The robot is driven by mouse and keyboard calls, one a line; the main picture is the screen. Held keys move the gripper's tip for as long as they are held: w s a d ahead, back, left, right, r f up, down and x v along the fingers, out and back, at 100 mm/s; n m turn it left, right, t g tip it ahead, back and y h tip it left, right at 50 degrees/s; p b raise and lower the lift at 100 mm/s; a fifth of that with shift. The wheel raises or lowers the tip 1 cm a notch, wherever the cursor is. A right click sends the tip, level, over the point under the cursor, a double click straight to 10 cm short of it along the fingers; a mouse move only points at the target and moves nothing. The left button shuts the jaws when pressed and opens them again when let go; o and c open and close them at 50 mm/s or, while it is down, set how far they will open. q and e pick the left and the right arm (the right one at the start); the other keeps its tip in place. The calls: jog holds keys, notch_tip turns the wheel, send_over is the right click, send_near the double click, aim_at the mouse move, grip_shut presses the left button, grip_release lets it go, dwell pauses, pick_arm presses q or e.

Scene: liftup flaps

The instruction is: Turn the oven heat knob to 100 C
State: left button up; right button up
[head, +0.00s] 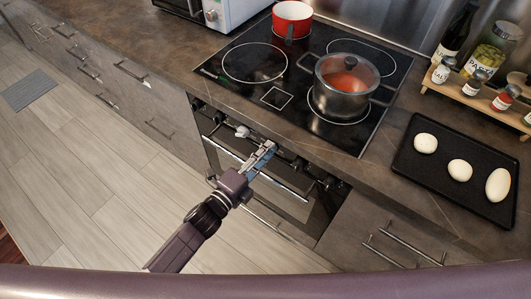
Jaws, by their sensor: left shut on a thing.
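The oven (316,215) is built into the grey cabinets below the cooktop, with a row of knobs along its front top strip. A light-coloured knob (242,131) shows left of my gripper. Dark knobs (328,182) show to the right. My left gripper (270,147) reaches up to the knob strip near its middle and is shut at a knob there. The gripper hides that knob, so its setting cannot be read. My right gripper is not in view.
A steel pot with a lid (342,88) and a red pot (292,18) stand on the black cooktop (235,85). A black tray (409,168) with white buns is at right, below a spice rack (473,98). The oven handle (285,186) runs below the knobs.

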pick_arm(q)
jog(key=m+b, duration=0.2)
jog(key=m, duration=0.3)
jog(key=shift+f+y, duration=0.15)
jog(key=shift+y, duration=0.15)
dwell(0.4)
jog(key=o, duration=1.2)
jog(key=shift+c, duration=0.2)
jog(key=f+v, duration=0.1)
jog(key=v, duration=1.1)
jog(key=shift+r, duration=0.35)
jog(key=shift+s+d, duration=0.1)
